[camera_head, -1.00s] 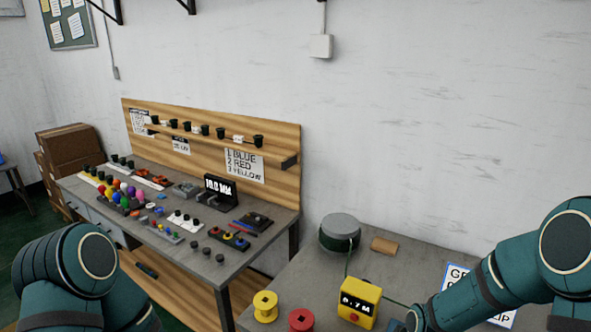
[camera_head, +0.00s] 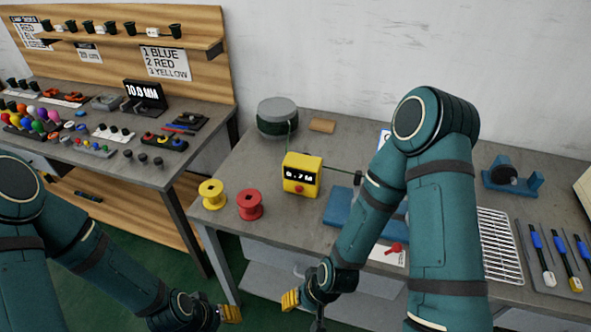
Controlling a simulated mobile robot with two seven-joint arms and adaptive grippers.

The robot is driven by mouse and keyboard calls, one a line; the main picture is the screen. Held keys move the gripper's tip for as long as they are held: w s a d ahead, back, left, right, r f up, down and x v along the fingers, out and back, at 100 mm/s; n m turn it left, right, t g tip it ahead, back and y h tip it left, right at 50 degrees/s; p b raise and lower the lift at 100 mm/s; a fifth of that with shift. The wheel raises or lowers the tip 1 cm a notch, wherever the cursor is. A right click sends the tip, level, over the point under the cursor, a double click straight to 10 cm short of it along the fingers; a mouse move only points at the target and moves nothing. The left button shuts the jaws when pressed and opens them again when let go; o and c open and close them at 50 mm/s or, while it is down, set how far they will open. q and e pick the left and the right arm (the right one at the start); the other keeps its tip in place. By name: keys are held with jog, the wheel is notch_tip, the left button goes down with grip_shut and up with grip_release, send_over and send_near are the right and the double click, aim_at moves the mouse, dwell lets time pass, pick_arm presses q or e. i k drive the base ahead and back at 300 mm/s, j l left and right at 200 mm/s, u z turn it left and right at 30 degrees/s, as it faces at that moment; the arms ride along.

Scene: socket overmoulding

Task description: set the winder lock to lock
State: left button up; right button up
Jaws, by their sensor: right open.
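A red lever (camera_head: 394,249) sits on a white plate near the front edge of the right-hand bench, just left of my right forearm. It looks like the winder lock, but its marking is too small to read. A blue block (camera_head: 338,207), partly hidden by my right arm, lies behind it. My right gripper (camera_head: 303,306) is open and empty, in front of the bench edge and left of the lever. My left gripper (camera_head: 230,314) shows a yellow fingertip at the bottom; its jaw state is unclear.
A yellow meter (camera_head: 301,175), a yellow spool (camera_head: 212,194), a red spool (camera_head: 250,205) and a cable drum (camera_head: 277,117) stand on the bench. A wire rack (camera_head: 499,245) and several tools lie right of my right arm. The crowded second bench (camera_head: 190,160) is at left.

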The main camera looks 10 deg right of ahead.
aim_at(396, 249)
jog(key=l+z, duration=0.2)
jog(key=z, duration=0.15)
jog(key=l+z, duration=0.2)
jog(key=z, duration=0.15)
jog(key=l+z, duration=0.2)
jog(key=z, duration=0.15)
